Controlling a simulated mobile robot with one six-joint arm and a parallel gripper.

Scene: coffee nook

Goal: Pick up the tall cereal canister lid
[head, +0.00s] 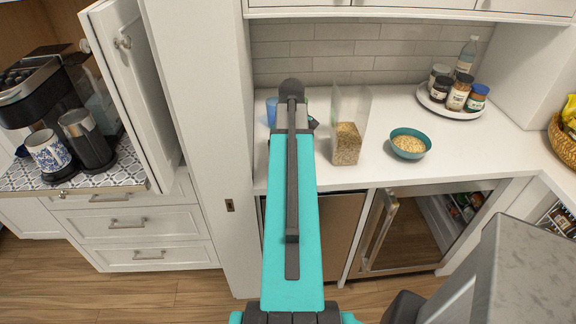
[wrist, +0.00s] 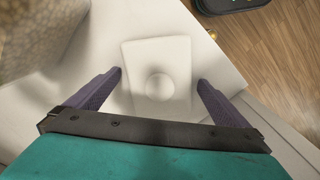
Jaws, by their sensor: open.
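The lid (wrist: 172,52) is a pale, flat, nearly square piece with a round feature in its middle. In the wrist view it lies on the white counter, close to the edge. My gripper (wrist: 159,80) is open, with one dark finger on each side of the lid and gaps between fingers and lid. I cannot tell its height above the lid. The tall clear canister (head: 347,148), partly filled with cereal, stands on the counter. A blurred cereal-filled container (wrist: 38,35) shows at the wrist view's upper left. In the head view my arm hides the lid.
A teal bowl of cereal (head: 408,144) stands right of the canister. A round white tray (head: 432,108) with jars and a bottle is at the back right. A blue item (head: 271,110) shows left of my arm. A tall white panel (head: 196,150) bounds the counter on the left.

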